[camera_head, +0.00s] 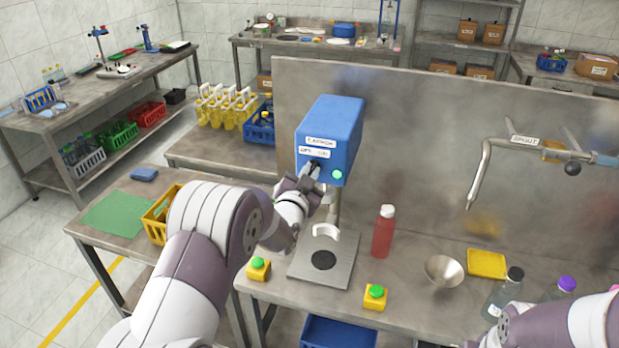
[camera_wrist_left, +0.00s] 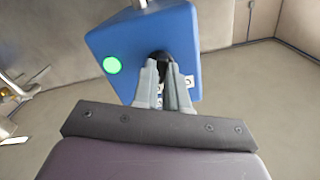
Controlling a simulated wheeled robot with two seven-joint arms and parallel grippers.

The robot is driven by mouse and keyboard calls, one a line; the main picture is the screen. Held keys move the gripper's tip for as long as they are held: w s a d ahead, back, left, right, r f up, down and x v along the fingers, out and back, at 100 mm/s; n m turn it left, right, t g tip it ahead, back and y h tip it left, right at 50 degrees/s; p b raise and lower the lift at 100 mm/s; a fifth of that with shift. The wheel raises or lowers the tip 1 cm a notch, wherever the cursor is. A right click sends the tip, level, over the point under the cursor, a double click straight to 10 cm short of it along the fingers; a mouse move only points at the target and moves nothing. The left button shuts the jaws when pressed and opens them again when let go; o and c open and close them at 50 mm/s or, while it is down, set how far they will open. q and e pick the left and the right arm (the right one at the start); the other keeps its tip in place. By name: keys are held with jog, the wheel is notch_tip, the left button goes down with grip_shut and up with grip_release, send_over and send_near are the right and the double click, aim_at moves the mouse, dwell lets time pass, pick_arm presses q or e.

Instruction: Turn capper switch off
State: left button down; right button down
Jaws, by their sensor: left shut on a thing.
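The blue capper (camera_head: 330,130) stands on the steel bench, with labels and a bright green lamp (camera_head: 337,174) on its front. The lamp also shows bright green in the left wrist view (camera_wrist_left: 112,65). My left gripper (camera_head: 312,170) is at the capper's front, below the labels. In the left wrist view, its grey fingers (camera_wrist_left: 164,72) are closed on the dark switch (camera_wrist_left: 160,57) at the capper's face. The fingers hide most of the switch, so I cannot read its position. Part of my right arm shows at the lower right edge, without its gripper.
Under the capper is a steel base plate (camera_head: 318,268) with a black disc. Yellow boxes with green buttons (camera_head: 258,267) (camera_head: 375,295) flank it. A red bottle (camera_head: 383,231), metal funnel (camera_head: 443,270) and yellow tray (camera_head: 486,263) stand to the right. A steel panel (camera_head: 430,140) rises behind.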

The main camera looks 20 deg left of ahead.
pick_arm(q)
jog(key=shift+f+n+b, duration=0.2)
jog(key=shift+n+b, duration=2.55)
jog(key=shift+b, duration=0.1)
jog(key=shift+f+n+b, duration=0.2)
jog(key=shift+n+b, duration=2.55)
jog(key=shift+b, duration=0.1)
jog(key=c, duration=1.3)
grip_release()
jog(key=shift+c, duration=0.2)
jog(key=shift+o, duration=0.9)
jog(key=shift+w+r, duration=0.1)
jog(key=shift+r, duration=0.1)
